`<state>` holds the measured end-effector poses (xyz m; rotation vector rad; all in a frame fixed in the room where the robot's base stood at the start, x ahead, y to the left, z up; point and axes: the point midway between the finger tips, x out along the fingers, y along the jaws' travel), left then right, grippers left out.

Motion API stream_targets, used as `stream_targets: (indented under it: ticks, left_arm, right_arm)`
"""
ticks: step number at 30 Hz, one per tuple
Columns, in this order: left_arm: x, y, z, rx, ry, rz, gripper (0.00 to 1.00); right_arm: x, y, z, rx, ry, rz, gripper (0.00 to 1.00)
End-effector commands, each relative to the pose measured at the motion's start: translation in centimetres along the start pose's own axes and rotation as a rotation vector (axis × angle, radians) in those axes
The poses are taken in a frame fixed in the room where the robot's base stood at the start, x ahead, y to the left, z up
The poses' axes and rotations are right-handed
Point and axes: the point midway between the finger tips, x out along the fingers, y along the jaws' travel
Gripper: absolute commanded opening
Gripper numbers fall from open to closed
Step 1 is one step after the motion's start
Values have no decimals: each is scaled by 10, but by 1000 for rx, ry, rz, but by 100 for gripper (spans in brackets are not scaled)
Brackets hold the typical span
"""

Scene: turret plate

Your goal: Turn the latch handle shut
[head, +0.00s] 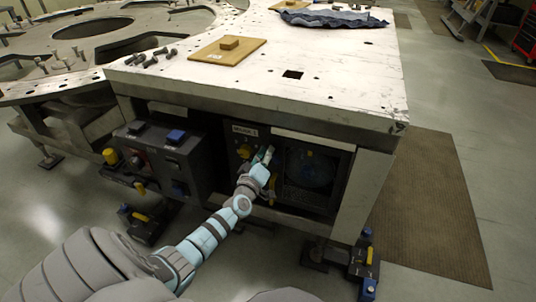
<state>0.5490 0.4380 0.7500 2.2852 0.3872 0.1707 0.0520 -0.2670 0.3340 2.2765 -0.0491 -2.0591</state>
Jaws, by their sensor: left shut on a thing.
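My left gripper (264,157) is at the front of the dark unit under the white plate, beside the left edge of its door (311,172), which has a dark round window. The gripper is shut on the latch handle, which its fingers mostly hide. A yellow piece (272,183), perhaps part of the handle, shows just right of the gripper. How far the handle is turned cannot be made out. The door looks closed or nearly so. My right gripper is not in view.
A grey control box (168,160) stands further left. The white plate (330,75) overhangs above, carrying a wooden board (212,55), bolts (152,58) and a blue cloth (333,18). The floor at right is clear, with a brown mat (425,215).

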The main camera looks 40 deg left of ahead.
Motion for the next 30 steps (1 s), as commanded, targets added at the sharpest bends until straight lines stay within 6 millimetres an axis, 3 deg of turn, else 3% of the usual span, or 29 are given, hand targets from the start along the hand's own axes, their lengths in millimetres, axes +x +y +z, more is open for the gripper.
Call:
stream_targets:
  ticks: [18,30]
  left_arm:
    - [0,-14,5,-551,-1,-1,0]
    - [0,-18,7,-734,-1,-1,0]
  right_arm:
    - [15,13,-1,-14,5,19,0]
    - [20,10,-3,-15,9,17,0]
